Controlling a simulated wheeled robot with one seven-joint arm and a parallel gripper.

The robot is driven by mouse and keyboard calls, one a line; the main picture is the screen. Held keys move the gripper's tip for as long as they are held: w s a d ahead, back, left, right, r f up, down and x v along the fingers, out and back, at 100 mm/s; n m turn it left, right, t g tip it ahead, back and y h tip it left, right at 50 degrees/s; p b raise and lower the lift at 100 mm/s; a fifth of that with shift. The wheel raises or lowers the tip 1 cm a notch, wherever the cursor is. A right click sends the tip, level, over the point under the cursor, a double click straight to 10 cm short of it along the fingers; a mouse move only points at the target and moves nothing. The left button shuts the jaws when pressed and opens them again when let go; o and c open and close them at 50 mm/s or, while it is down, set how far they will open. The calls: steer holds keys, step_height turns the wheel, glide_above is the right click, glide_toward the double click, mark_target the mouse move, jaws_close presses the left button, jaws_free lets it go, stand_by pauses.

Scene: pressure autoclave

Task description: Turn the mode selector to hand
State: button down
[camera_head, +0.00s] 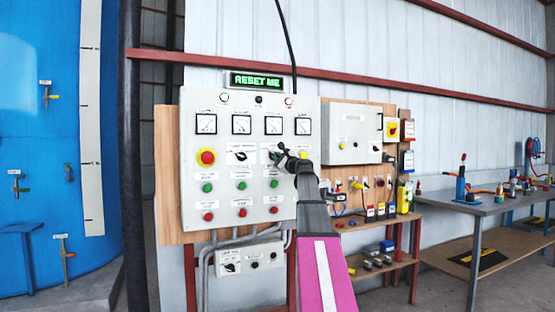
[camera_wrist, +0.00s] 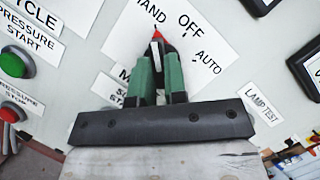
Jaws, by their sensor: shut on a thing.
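The mode selector (camera_wrist: 156,35) is a small dark knob with a red pointer tip on a white plate (camera_wrist: 228,38) printed HAND, OFF and AUTO. In the wrist view the red tip points up towards the word HAND, left of OFF. My gripper (camera_wrist: 159,62) has green fingers shut on the knob, which hide most of it. In the head view my gripper (camera_head: 281,154) is at the panel, right of a black selector (camera_head: 240,157), and covers the knob there.
A yellow lamp (camera_head: 303,154) sits close right of my gripper. A smaller grey box (camera_head: 350,133) is at right.

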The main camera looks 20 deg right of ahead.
stand_by(0.3)
steer(key=c, duration=1.2)
jaws_free()
steer(key=shift+o, duration=0.2)
steer(key=v, duration=1)
steer(key=shift+s+d, duration=0.2)
steer(key=shift+s, duration=0.2)
steer(key=shift+f, duration=0.1)
